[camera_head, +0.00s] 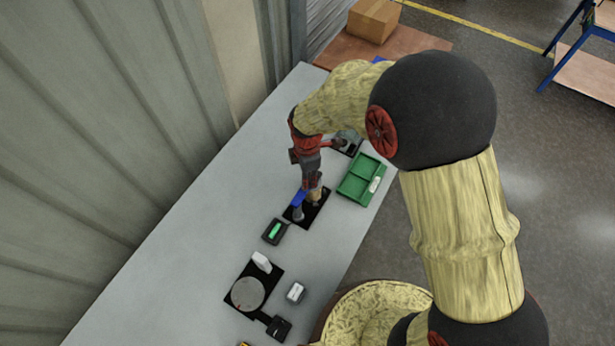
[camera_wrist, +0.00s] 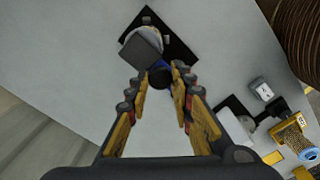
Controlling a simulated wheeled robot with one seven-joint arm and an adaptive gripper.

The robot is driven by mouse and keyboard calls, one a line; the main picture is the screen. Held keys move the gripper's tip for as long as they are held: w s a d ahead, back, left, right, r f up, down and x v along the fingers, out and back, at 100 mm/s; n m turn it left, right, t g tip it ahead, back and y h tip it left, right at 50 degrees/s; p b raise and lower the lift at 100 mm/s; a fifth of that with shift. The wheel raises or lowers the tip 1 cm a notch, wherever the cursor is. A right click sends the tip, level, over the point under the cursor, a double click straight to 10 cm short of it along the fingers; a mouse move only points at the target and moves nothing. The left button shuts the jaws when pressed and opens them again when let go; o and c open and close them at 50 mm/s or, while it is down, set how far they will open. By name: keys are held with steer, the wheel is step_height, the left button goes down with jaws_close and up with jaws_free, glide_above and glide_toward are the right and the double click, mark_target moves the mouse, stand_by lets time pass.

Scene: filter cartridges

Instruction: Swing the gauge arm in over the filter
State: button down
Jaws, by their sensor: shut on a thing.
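The gauge stand's black base plate (camera_head: 318,208) lies on the grey table; it also shows at the top of the wrist view (camera_wrist: 176,42). A pale round filter (camera_wrist: 152,33) is on this plate, partly hidden. The gauge arm shows a grey block (camera_wrist: 140,52) overlapping the filter in the wrist view, with a blue part (camera_head: 298,198) and a dark round knob (camera_wrist: 160,77). I cannot tell the block's height above the filter. My gripper (camera_wrist: 158,82) points down, its fingers closed around the dark knob. In the head view my gripper (camera_head: 312,185) partly covers the stand.
A green tray (camera_head: 352,186) stands behind to the right. A small dark box with a green face (camera_head: 275,231) is in front. Nearer are a round grey disc (camera_head: 247,294) on a black plate and a small white-grey block (camera_head: 296,292). The table's left side is clear.

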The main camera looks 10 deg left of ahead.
steer(key=c, duration=1.5)
jaws_free()
steer(key=shift+c, duration=0.2)
steer(key=shift+r, duration=0.1)
step_height(320, 180, up, 12)
steer(key=shift+a, duration=0.1)
